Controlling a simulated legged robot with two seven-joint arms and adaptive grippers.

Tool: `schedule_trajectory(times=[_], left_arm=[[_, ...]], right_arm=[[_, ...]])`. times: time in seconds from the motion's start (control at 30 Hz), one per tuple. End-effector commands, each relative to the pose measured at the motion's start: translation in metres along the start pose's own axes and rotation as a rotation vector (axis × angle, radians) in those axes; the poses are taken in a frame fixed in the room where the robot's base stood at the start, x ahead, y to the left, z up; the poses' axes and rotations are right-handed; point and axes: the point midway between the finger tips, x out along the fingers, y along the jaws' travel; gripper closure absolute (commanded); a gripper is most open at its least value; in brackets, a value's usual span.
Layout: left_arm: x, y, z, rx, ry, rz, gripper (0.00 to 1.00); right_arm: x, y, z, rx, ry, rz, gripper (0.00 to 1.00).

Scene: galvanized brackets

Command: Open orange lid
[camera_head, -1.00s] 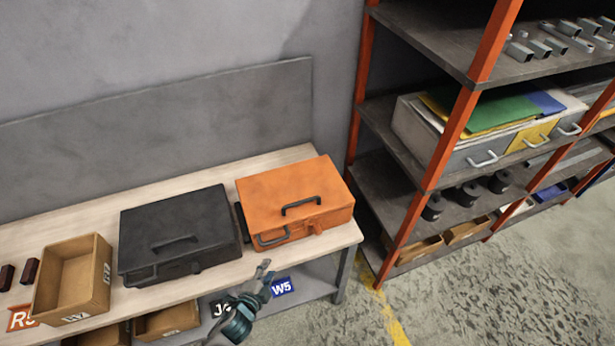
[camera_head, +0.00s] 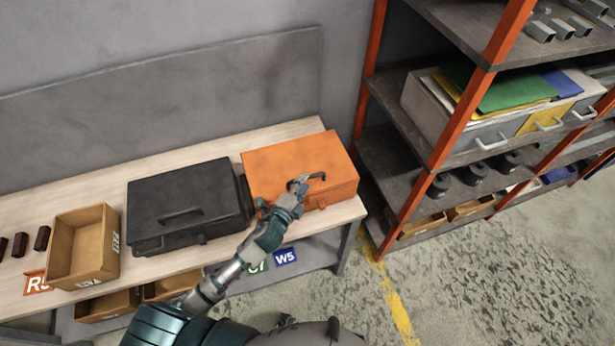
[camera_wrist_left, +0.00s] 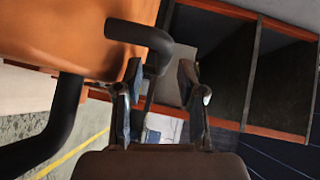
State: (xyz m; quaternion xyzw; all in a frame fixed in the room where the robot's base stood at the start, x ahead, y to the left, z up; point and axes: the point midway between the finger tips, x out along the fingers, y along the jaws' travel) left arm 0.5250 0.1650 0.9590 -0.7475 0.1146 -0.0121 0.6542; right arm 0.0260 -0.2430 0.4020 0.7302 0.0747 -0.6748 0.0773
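The orange case (camera_head: 275,166) sits closed on the workbench, its lid flat and a black handle (camera_head: 318,176) on top. In the left wrist view, the orange surface (camera_wrist_left: 60,35) fills the upper left. My left gripper (camera_head: 297,186) is at the front part of the lid, beside the handle, and hides part of it. In the left wrist view, the fingers (camera_wrist_left: 160,68) stand apart, with the bent end of a black handle (camera_wrist_left: 140,34) at the gap between their tips. I cannot tell whether they touch it. Another black bar is large at lower left. My right gripper is not in view.
A closed black case (camera_head: 188,200) stands close left of the orange one. A cardboard bin (camera_head: 84,246) is farther left on the workbench (camera_head: 30,205). A shelving rack with orange posts (camera_head: 447,120) stands to the right. Floor is clear in front of the rack.

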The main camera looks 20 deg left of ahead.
Motion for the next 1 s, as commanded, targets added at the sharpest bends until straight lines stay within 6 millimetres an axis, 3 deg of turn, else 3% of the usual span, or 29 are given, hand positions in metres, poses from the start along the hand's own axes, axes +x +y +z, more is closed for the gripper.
schedule_trajectory(times=[0.2,0.57,0.73,1.0], left_arm=[[0.028,0.0,0.0,-0.001,0.0,-0.001,0.61],[0.034,0.0,0.0,-0.001,0.0,0.0,0.61],[0.034,0.0,0.0,-0.001,0.0,0.0,1.0],[0.034,0.001,0.0,-0.002,-0.001,0.002,1.0]], right_arm=[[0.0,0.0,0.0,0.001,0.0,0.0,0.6],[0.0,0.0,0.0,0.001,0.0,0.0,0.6],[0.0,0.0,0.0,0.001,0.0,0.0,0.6],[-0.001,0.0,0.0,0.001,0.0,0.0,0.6]])
